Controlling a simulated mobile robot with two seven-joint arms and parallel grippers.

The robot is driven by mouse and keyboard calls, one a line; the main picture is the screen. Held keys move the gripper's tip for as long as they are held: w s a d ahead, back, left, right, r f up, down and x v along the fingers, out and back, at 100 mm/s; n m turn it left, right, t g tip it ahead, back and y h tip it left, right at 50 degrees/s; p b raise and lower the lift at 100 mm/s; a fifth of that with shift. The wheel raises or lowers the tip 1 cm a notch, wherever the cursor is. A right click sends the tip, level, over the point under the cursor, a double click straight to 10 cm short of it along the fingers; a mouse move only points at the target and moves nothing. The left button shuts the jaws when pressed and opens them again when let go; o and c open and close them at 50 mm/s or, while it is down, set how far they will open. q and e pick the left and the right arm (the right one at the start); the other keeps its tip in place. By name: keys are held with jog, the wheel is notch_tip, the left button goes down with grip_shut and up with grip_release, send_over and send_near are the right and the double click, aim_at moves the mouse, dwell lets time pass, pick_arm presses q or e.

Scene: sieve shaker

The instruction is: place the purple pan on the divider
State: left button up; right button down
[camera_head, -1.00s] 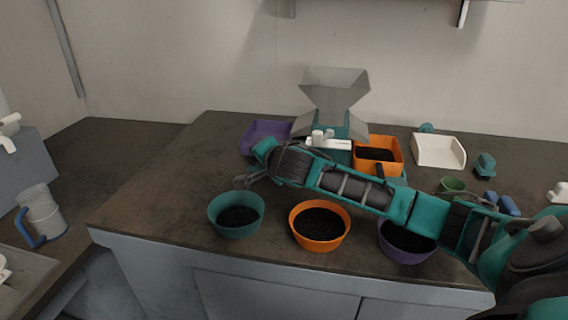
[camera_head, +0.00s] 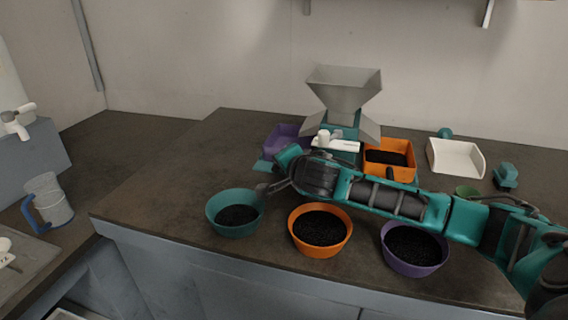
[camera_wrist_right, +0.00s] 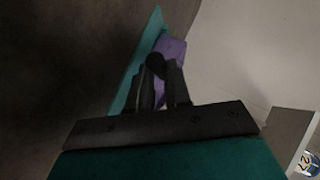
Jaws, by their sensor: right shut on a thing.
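The purple pan (camera_head: 283,139) is at the left side of the divider, a grey metal hopper (camera_head: 344,90) with sloped chutes and a teal base. My right arm partly hides the pan. Purple also shows in the right wrist view (camera_wrist_right: 173,52), beside a slanted teal plate (camera_wrist_right: 137,62). My right gripper (camera_wrist_right: 160,85) is shut on a dark round part at the purple pan, apparently its handle. In the head view my right wrist hides the fingertips. I cannot tell whether the pan touches the divider. My left gripper is not in view.
An orange pan (camera_head: 406,150) with black grains is at the divider's right. Teal (camera_head: 217,220), orange (camera_head: 295,240) and purple (camera_head: 417,266) bowls of black grains line the front edge. A white scoop-like tray (camera_head: 455,158) is farther right. The counter's left part is clear.

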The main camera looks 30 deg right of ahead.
jog(key=shift+f, duration=0.2)
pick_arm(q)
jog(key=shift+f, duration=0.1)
pick_arm(e)
jog(key=c, duration=1.1)
grip_release()
jog(key=shift+o, duration=0.2)
jog(key=shift+r, duration=0.1)
jog(key=shift+r, duration=0.2)
jog(key=shift+s, duration=0.3)
pick_arm(q)
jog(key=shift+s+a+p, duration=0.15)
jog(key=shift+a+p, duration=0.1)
jog(key=shift+p, duration=0.15)
pick_arm(e)
jog(key=v, duration=1.1)
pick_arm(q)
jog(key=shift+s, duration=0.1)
pick_arm(e)
jog(key=shift+s+a, duration=0.2)
